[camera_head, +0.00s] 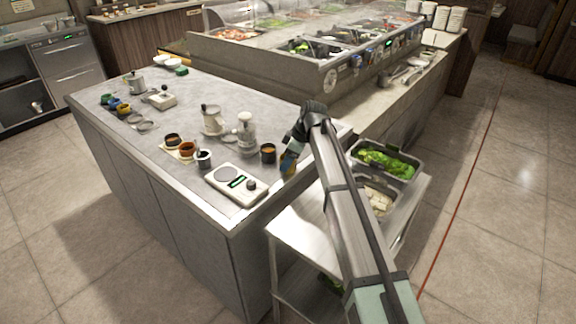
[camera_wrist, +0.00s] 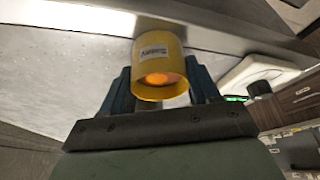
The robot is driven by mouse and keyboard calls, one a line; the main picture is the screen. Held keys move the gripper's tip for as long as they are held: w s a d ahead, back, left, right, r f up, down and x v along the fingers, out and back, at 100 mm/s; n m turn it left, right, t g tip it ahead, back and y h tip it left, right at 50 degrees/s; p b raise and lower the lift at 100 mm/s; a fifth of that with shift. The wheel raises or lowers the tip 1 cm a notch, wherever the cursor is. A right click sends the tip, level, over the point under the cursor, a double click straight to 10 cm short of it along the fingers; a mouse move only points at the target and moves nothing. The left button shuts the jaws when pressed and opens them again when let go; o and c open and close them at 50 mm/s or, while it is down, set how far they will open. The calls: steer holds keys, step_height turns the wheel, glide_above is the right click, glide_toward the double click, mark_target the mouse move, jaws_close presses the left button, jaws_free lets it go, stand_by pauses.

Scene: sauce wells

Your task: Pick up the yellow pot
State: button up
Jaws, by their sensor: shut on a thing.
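The yellow pot (camera_wrist: 157,50) shows in the wrist view between the two blue fingers of my gripper (camera_wrist: 163,84). It has a white label and a glowing orange inside. My gripper is shut on it. In the camera_head view my gripper (camera_head: 290,158) is at the right edge of the grey counter, close to the white scale. Only a small part of the yellow pot shows there, mostly hidden by the fingers.
The white scale (camera_head: 236,184) stands at the counter's near corner. A dark pot (camera_head: 268,153), a white grinder (camera_head: 247,132) and small brown cups (camera_head: 187,149) stand to the left. A steel cart with a lettuce tub (camera_head: 388,163) is to the right.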

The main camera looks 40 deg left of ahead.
steer(key=c, duration=0.3)
steer(key=shift+c, duration=0.2)
step_height(320, 180, up, 10)
steer(key=f, duration=0.1)
steer(key=s+a, duration=1.2)
steer(key=s, duration=0.5)
steer(key=shift+a+r, duration=0.35)
steer(key=shift+r, duration=0.1)
